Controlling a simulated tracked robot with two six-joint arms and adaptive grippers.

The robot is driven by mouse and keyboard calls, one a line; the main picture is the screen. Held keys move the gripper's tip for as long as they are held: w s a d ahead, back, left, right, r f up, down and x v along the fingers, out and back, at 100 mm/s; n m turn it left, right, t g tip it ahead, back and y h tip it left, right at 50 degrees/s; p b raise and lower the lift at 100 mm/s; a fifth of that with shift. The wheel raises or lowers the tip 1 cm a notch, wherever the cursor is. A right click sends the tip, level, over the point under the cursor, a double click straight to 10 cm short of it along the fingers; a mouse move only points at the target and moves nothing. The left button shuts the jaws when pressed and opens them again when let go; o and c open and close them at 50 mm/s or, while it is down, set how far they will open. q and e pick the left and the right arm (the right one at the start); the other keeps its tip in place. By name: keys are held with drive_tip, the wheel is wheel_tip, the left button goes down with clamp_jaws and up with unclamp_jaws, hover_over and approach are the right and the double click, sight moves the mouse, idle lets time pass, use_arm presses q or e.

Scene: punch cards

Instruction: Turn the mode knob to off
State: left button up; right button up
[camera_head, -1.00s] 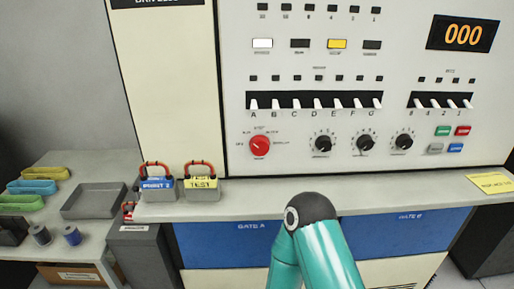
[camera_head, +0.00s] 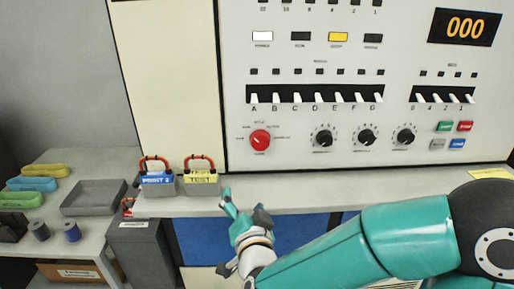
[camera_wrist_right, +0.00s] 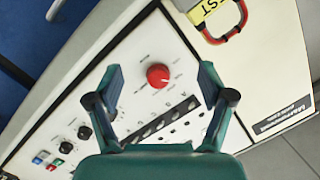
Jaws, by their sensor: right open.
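The mode knob (camera_head: 260,140) is a red round knob on the white panel, left of a row of black knobs, with small labels around it that are too small to read. It also shows in the right wrist view (camera_wrist_right: 158,75), between the fingers but beyond them. My right gripper (camera_head: 243,207) is open and empty, in front of the ledge and below the red knob, apart from it. In the right wrist view its two fingers (camera_wrist_right: 160,78) are spread wide. My left gripper is not in view.
A ledge (camera_head: 330,190) runs under the panel. Black knobs (camera_head: 324,138) and white lever switches (camera_head: 318,98) are nearby. A grey tray (camera_head: 95,198) lies at left.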

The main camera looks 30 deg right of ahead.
sight(260, 144)
drive_tip(key=s+d+r+m+h, duration=0.3)
drive_tip(key=r, duration=0.3)
drive_tip(key=p+x, duration=0.2)
drive_tip(key=x, duration=0.6)
drive_tip(key=p+x, duration=0.1)
drive_tip(key=x, duration=0.7)
drive_tip(key=shift+w+d+r+p, duration=0.15)
drive_tip(key=shift+d+p, duration=0.1)
drive_tip(key=shift+p, duration=0.15)
